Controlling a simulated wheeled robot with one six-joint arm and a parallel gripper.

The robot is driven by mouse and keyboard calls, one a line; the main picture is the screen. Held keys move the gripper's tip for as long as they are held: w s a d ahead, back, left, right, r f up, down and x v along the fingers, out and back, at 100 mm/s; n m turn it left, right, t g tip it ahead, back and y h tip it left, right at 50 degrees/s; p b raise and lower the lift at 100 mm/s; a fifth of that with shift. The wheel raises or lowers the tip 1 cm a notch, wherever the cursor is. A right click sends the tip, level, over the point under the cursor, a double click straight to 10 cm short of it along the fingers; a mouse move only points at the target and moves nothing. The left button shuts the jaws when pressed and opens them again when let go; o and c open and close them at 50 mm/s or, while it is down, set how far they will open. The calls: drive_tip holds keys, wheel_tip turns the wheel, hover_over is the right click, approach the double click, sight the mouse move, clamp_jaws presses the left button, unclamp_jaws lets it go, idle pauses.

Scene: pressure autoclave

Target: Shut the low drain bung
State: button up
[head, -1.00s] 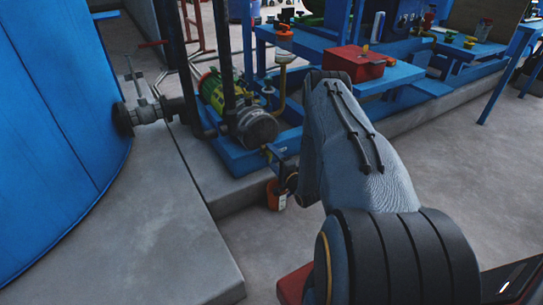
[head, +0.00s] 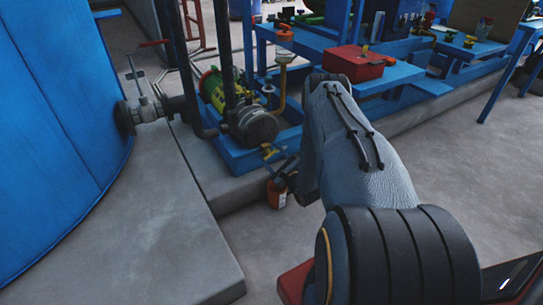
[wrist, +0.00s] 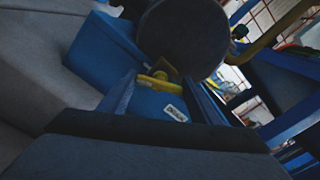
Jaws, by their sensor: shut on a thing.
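The low drain bung is a small yellow T-shaped handle (head: 268,152) under the round grey end of the pump. In the wrist view the yellow handle (wrist: 158,82) shows close ahead, below the dark round pump end. My gripper (head: 274,160) is at the bung, low beside the blue base, and is shut on it. One narrow finger (wrist: 118,95) shows left of the handle in the wrist view. The contact itself is partly hidden by the dark gripper body in front.
The grey pump end (head: 258,127) and blue base (head: 236,160) stand close around my gripper. Dark upright pipes (head: 223,60) rise behind. A blue tank (head: 60,120) is at left. A red box (head: 355,62) sits on a blue bench.

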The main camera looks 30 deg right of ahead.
drive_tip(key=m+b, duration=0.1)
drive_tip(key=m, duration=0.1)
drive_tip(key=shift+f+m, duration=0.15)
drive_tip(key=shift+m, duration=0.15)
drive_tip(key=m+b, duration=0.2)
drive_tip(key=shift+b, duration=0.35)
drive_tip(key=shift+m, duration=0.4)
drive_tip(key=o, duration=1)
drive_tip(key=shift+o, duration=0.2)
drive_tip(key=s+p, duration=0.2)
drive_tip(key=s, duration=0.6)
drive_tip(key=shift+d, duration=0.1)
